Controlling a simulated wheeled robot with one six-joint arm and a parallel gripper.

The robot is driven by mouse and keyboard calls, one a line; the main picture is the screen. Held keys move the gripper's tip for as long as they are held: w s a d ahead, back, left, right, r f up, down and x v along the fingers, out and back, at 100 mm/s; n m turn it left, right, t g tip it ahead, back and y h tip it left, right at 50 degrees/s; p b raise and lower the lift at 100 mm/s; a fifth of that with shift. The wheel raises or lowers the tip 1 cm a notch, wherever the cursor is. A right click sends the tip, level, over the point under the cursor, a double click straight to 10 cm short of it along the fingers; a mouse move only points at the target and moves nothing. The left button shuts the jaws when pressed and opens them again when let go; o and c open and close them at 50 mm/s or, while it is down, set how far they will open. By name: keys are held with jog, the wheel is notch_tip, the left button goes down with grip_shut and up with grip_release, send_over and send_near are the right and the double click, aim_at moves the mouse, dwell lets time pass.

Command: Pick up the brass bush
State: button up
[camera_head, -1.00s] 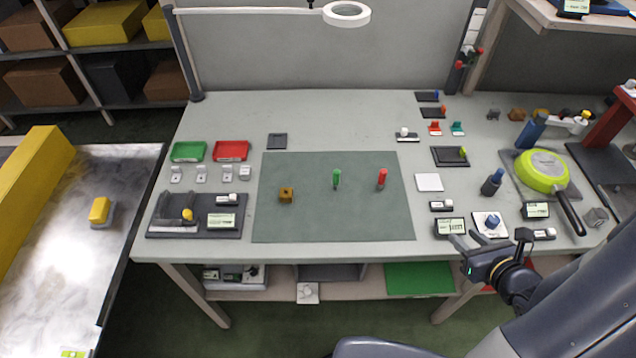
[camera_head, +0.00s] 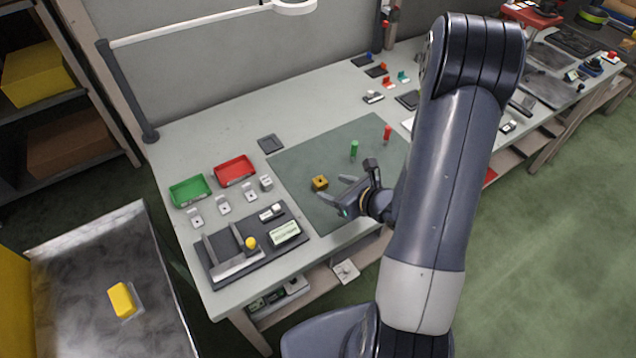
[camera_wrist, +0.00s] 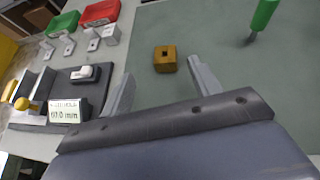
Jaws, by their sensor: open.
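The brass bush (camera_head: 320,182) is a small golden-brown block with a dark hole in its top. It sits on the green-grey mat (camera_head: 300,158) near its left edge. It also shows in the wrist view (camera_wrist: 165,58), just beyond and between my two fingertips. My gripper (camera_head: 338,189) is open and empty, close to the near right of the bush, and no contact with it is visible. In the wrist view my gripper (camera_wrist: 160,75) has its fingers spread wide.
A dark gauge fixture (camera_head: 215,262) with a display lies left of the mat. Green (camera_head: 188,191) and red (camera_head: 235,170) trays stand behind it. My arm hides part of the bench's right side.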

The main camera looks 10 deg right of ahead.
aim_at(319, 180)
jog(key=shift+d+p+x, duration=0.15)
jog(key=shift+p+x, duration=0.25)
jog(key=shift+x, duration=1.05)
jog(key=shift+d+p+x, duration=0.15)
jog(key=shift+p+x, duration=0.2)
jog(key=shift+x, duration=1.15)
jog(key=shift+w, duration=0.1)
jog(key=c, duration=1.2)
